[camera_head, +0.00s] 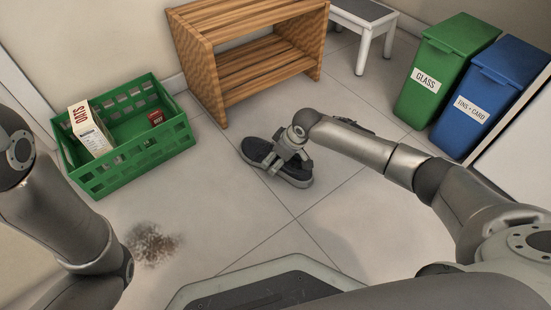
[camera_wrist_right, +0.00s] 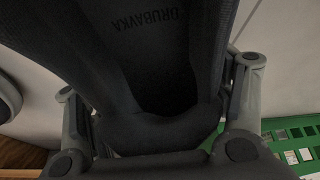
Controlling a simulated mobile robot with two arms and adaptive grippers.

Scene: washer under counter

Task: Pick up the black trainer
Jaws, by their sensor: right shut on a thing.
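The black trainer (camera_head: 258,151) is at the middle of the floor in the head view, with a dark upper and a grey sole edge. My right gripper (camera_head: 287,161) is over its middle and shut on it, hiding part of it. In the right wrist view the trainer (camera_wrist_right: 150,60) fills most of the picture, with lettering inside and a finger on each side. I cannot tell whether it touches the floor or is slightly above it. My left arm shows at the left, but its gripper is out of view.
A green crate (camera_head: 92,182) with a carton (camera_head: 90,130) and a small red item (camera_head: 156,118) stands at the left. A wooden slatted bench (camera_head: 262,73) is behind the trainer. Green (camera_head: 437,60) and blue (camera_head: 497,85) bins stand at the right. A dirt patch (camera_head: 153,244) marks the floor.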

